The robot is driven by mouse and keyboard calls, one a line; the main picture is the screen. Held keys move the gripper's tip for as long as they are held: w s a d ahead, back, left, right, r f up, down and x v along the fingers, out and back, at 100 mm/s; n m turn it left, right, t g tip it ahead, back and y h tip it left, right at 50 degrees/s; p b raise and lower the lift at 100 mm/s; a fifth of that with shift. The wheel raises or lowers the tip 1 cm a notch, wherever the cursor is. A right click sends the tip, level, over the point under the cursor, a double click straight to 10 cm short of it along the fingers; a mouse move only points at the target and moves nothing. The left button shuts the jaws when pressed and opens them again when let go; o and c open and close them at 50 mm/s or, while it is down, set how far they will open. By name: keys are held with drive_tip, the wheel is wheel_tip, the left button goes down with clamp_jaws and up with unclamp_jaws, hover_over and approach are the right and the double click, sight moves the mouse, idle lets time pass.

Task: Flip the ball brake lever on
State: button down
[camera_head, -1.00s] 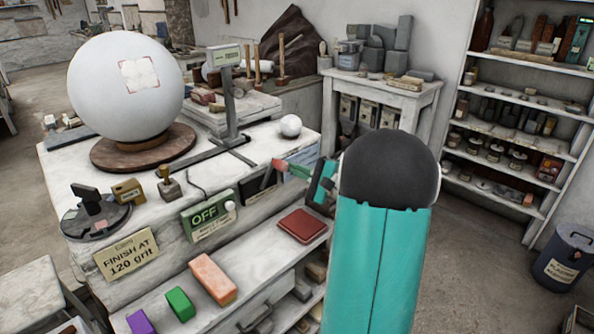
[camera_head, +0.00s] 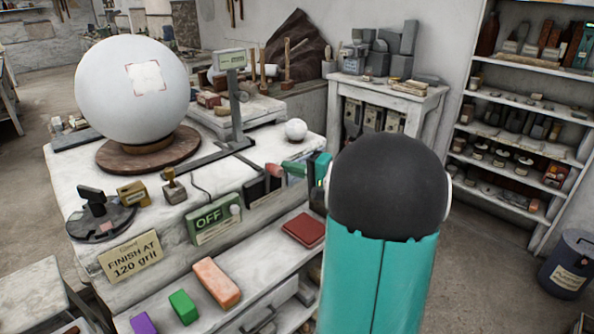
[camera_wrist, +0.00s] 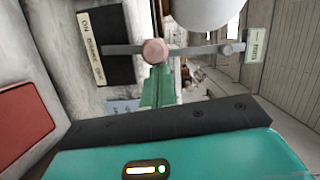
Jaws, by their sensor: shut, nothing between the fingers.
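The brake lever's black panel (camera_head: 262,187) is on the front of the white bench, right of the green OFF box. The lever ends in a round reddish knob (camera_head: 274,171). In the wrist view the panel (camera_wrist: 110,45) carries a cream label (camera_wrist: 91,48) with ON at its top end, and the knob (camera_wrist: 155,51) is on a grey bar. My gripper (camera_head: 292,170) is shut and empty. Its green fingers (camera_wrist: 158,82) end right at the knob; I cannot tell whether they touch it. The lever's lower part is partly hidden in the head view.
A large white sphere (camera_head: 133,88) rests on a round wooden base (camera_head: 118,156). A small white ball (camera_head: 296,130) lies near the bench's back right corner. A grey post with a display (camera_head: 232,61) stands behind. A red block (camera_head: 304,230) is on the lower shelf.

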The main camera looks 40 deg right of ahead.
drive_tip(key=a+n, duration=0.2)
drive_tip(key=a+n+g+h, duration=0.1)
drive_tip(key=n, duration=0.1)
drive_tip(key=a+n, duration=0.1)
drive_tip(key=a, duration=0.1)
drive_tip(key=shift+a+r+n, duration=0.35)
drive_tip(key=shift+n, duration=0.05)
drive_tip(key=shift+a, duration=0.15)
idle(0.4)
drive_tip(key=s+d+r, duration=0.4)
drive_tip(key=s, duration=0.5)
drive_tip(key=shift+s+d+r, duration=0.25)
drive_tip(key=shift+d+r, duration=0.1)
drive_tip(key=shift+d, duration=0.05)
idle(0.3)
